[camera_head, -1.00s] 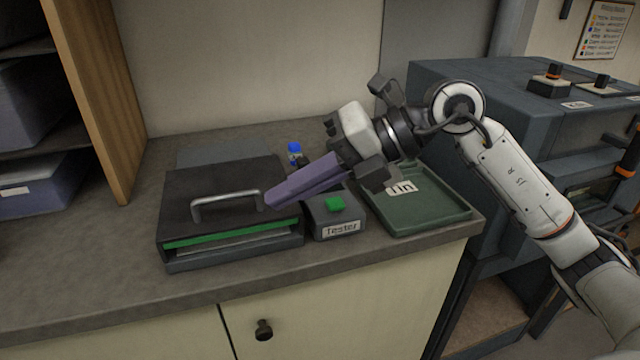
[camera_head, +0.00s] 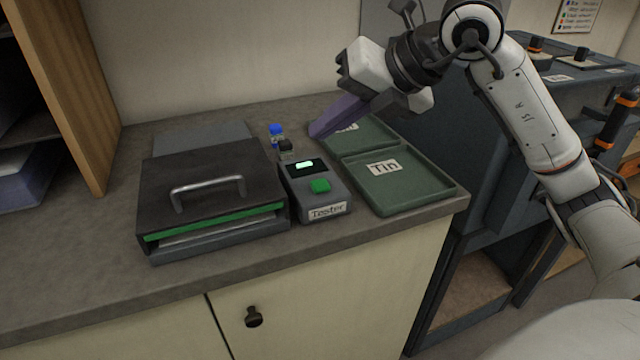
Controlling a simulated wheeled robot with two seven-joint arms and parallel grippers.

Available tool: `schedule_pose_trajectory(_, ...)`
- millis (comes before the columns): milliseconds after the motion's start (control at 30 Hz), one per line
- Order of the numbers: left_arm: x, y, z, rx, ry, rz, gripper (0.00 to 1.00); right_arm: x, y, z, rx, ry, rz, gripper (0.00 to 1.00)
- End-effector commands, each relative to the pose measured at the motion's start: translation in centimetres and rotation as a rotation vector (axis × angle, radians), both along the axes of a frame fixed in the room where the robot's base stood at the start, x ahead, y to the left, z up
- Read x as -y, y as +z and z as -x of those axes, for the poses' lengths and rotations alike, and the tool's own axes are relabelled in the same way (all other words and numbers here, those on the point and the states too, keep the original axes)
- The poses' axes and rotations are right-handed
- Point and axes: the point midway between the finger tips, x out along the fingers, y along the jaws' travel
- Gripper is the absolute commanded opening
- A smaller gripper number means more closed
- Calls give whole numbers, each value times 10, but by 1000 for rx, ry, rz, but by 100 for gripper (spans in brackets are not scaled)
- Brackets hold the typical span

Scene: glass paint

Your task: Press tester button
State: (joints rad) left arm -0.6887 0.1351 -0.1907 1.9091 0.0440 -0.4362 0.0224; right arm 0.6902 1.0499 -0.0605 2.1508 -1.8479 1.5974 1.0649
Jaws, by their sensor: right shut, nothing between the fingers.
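The tester (camera_head: 322,210) is a small dark grey box on the counter with a label reading "Tester". Its green button (camera_head: 320,186) is on top near the front. Behind the button its small screen (camera_head: 304,165) glows green-white. My right gripper (camera_head: 318,131) is shut and empty, its purple fingers pointing down-left, above and behind the tester and apart from the button. My left gripper is not in view.
A dark box with a metal handle (camera_head: 208,190) stands left of the tester. Green trays (camera_head: 400,192) lie to its right, one labelled "Tin". A blue-capped bottle (camera_head: 276,136) stands behind. The counter's front edge is clear.

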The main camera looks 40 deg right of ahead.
Motion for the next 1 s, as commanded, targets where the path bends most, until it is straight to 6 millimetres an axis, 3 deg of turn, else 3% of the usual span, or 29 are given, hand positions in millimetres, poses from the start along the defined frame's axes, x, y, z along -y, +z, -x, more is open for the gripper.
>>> schedule_pose_trajectory(100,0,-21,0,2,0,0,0,0,-26,0,-1,1,0,0)
schedule_pose_trajectory(400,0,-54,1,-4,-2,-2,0,0,-62,0,0,1,1,0)
schedule_pose_trajectory(1000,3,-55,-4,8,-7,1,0,0,-70,0,-1,1,0,0)
